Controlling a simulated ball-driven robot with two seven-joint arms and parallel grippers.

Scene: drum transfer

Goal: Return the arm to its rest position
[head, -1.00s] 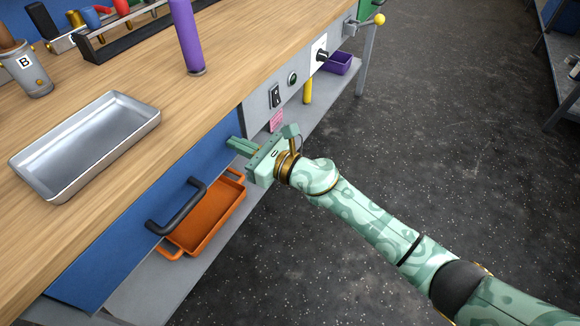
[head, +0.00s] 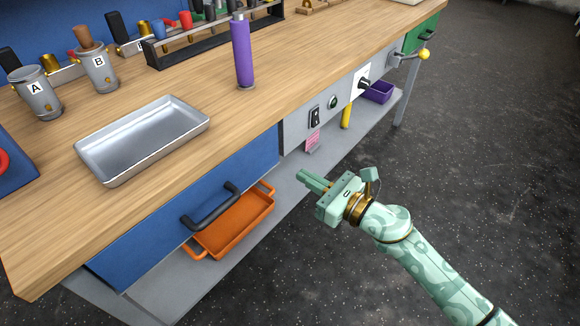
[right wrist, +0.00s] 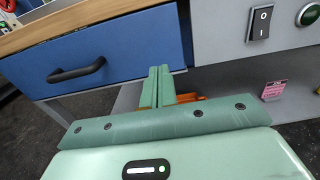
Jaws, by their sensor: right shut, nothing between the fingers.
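My right gripper (head: 314,180) is shut and empty, in the air in front of the workbench, to the right of the blue drawer (head: 190,215). In the right wrist view its fingers (right wrist: 157,88) lie together, with the blue drawer (right wrist: 105,55) behind and to the left. The drawer has a black handle (head: 210,207), apart from my gripper. My left gripper does not show in any view.
The workbench top (head: 300,62) bears a metal tray (head: 145,140), a purple bottle (head: 243,55) and cups marked A (head: 37,92) and B (head: 97,68). An orange tray (head: 235,225) is on the lower shelf. The floor (head: 480,150) at right is clear.

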